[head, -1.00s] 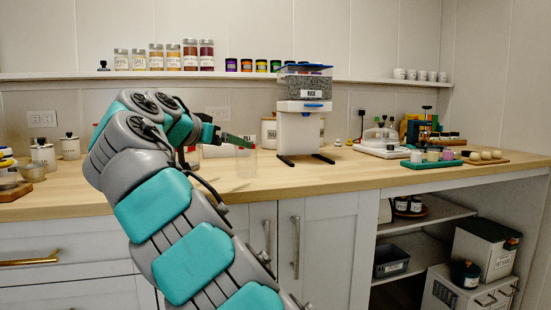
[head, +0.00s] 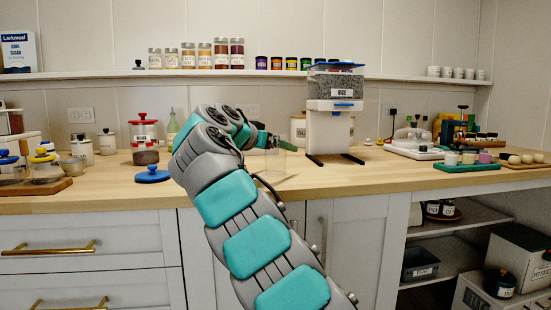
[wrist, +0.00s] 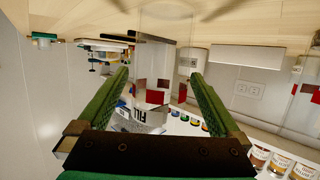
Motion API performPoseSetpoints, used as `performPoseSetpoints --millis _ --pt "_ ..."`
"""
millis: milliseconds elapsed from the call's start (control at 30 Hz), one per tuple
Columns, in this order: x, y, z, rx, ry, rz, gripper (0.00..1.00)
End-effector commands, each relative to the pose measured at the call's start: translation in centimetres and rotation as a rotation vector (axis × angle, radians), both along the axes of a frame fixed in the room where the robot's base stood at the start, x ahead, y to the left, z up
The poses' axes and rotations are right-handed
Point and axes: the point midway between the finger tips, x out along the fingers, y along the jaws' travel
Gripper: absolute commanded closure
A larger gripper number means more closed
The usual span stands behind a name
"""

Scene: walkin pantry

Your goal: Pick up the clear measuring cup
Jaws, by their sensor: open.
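The clear measuring cup (head: 277,166) stands on the wooden counter in the head view. It is nearly transparent, so its outline is faint.
The rice dispenser (head: 325,135) stands just right of the cup. A red-lidded canister (head: 144,140) and a blue lid (head: 152,174) are to the left. A green board (head: 467,167) lies farther right. The counter front (head: 330,178) is fairly clear.

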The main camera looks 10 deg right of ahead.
Motion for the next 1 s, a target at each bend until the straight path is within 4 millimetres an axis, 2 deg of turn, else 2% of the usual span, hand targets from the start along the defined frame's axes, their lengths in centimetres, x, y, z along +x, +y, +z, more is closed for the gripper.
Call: performPoseSetpoints --millis 67,767,1000 --pt "-0.01 0.02 0.01 0.0 0.0 0.0 0.0" --pt "-0.03 0.03 0.01 0.0 0.0 0.0 0.79" --pt "-0.02 0.03 0.04 0.0 0.0 0.0 0.81"
